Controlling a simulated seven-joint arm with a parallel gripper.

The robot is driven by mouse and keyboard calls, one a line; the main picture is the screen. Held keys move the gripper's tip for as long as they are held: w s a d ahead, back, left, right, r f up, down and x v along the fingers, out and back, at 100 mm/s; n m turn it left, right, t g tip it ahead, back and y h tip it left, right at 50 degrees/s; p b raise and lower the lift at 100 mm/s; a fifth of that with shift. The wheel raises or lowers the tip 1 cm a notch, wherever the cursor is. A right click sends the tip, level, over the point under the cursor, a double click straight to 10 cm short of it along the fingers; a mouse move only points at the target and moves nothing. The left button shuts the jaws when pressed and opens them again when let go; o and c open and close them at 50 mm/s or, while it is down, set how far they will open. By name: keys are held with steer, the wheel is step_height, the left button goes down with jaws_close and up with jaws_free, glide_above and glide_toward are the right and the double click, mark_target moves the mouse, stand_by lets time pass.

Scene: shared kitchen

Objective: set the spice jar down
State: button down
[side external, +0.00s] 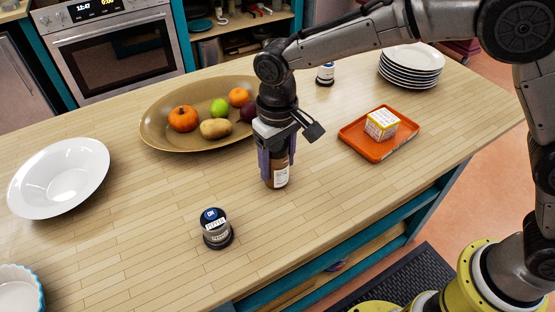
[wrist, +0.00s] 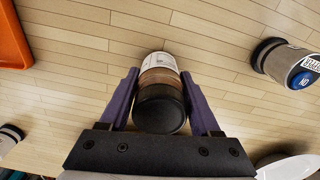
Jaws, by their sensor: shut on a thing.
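My gripper (side external: 276,166) points down over the middle of the wooden counter. It is shut on a brown spice jar (side external: 281,179) with a white label, held upright. In the wrist view the jar's dark lid (wrist: 160,109) sits between my two purple fingers (wrist: 160,105), and the label faces the far side. The jar's base is at or very near the counter top; I cannot tell whether it touches.
A dark-lidded jar (side external: 216,229) stands front left, another (side external: 325,74) at the back. A fruit bowl (side external: 155,127) is behind left, an orange tray (side external: 370,151) with a small box to the right. A white bowl (side external: 60,178) and stacked plates (side external: 411,62) stand farther off. Counter around the jar is clear.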

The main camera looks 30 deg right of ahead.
steer(key=shift+c, duration=0.5)
jaws_free()
steer(key=shift+f, duration=0.15)
step_height(320, 180, up, 12)
steer(key=shift+r, duration=0.2)
steer(key=s+d+r+t, duration=0.1)
steer(key=s+d+r, duration=0.25)
steer(key=d, duration=0.45)
steer(key=s+d+r+t, duration=0.1)
steer(key=s+d+r, duration=0.2)
steer(key=s+d, duration=0.35)
steer(key=s+d+f+m+t, duration=0.1)
steer(key=s+d+f+t, duration=0.2)
steer(key=s+d, duration=0.9)
step_height(320, 180, down, 3)
steer(key=shift+s+f+m+t, duration=0.1)
steer(key=shift+s+m+t, duration=0.25)
steer(key=shift+s, duration=0.85)
